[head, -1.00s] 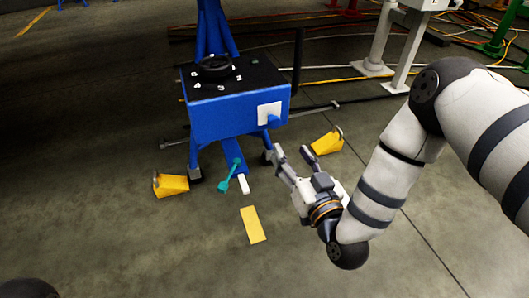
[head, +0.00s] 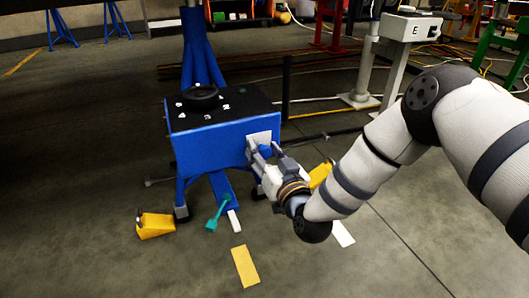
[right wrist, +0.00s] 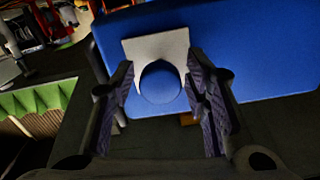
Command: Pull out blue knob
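The blue knob (right wrist: 160,82) sits on a pale square plate (right wrist: 150,48) on the front face of the blue box, seen in the right wrist view. In the head view the plate (head: 259,138) shows at the right of the blue box (head: 208,148), and the knob is mostly hidden by my gripper. My right gripper (right wrist: 167,95) is open, with one finger on each side of the knob. Gaps show between the fingers and the knob in the right wrist view. In the head view the right gripper (head: 265,157) is at the box's front. My left gripper is not in view.
A black dial (head: 202,97) is on top of the box. Below are a teal lever (head: 219,212) and yellow wedges, one at the left (head: 155,225). A yellow strip (head: 245,266) lies on the floor. The floor in front is mostly clear.

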